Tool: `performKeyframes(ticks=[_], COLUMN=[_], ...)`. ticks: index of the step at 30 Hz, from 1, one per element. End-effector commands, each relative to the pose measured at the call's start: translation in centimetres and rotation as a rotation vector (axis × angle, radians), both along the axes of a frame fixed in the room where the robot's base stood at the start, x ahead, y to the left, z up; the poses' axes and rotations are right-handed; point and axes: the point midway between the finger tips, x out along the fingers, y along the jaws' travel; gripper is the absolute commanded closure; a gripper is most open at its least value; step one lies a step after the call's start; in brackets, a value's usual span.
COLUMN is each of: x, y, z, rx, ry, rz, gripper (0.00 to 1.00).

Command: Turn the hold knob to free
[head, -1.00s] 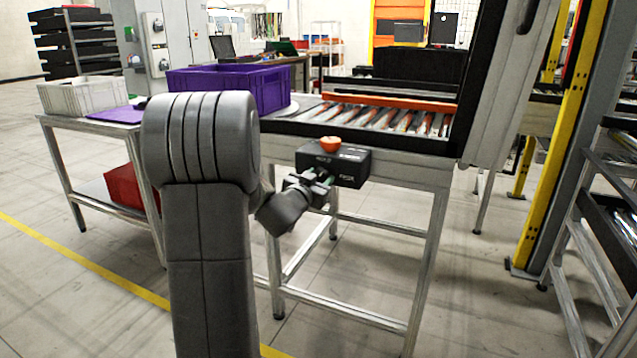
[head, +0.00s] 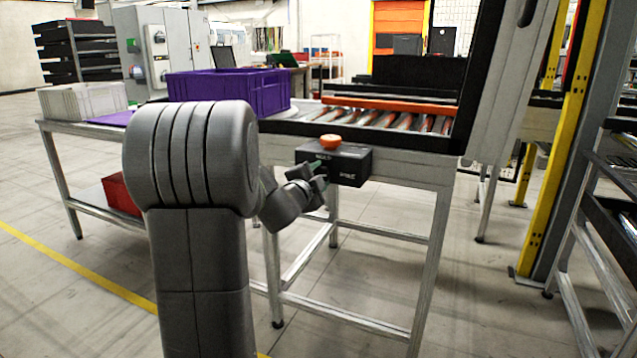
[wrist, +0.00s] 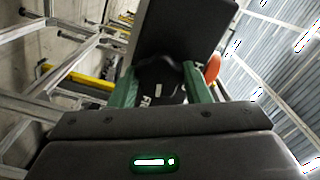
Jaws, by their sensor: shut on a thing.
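The black control box (head: 350,166) is on the front of the conveyor frame, with an orange button (head: 330,142) on top and white lettering on its front. My gripper (head: 318,170) is at the left part of the box front and hides the knob in the head view. In the wrist view, the green fingers of my gripper (wrist: 162,76) are closed around the dark hold knob (wrist: 158,70). The box (wrist: 185,30) and the orange button (wrist: 213,67) show beyond them.
A roller conveyor (head: 400,122) runs behind the box. A purple crate (head: 215,91) and a grey crate (head: 84,100) stand on the table to the left. A yellow post (head: 566,150) stands at the right. The floor in front is open.

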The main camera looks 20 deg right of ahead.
Motion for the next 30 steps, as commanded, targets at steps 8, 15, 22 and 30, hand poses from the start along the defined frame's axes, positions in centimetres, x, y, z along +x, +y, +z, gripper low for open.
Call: performKeyframes(ticks=[8, 15, 22, 30], x=[-0.04, -0.05, -0.06, -0.05], y=[-0.01, -0.03, -0.02, -0.02], z=[-0.21, -0.17, -0.14, -0.14], rx=[0.105, 0.148, 0.158, 0.158], ry=[-0.121, -0.17, -0.181, -0.181], rz=[0.0, -0.001, -0.001, -0.001], gripper=[0.8, 0.8, 0.8, 0.8])
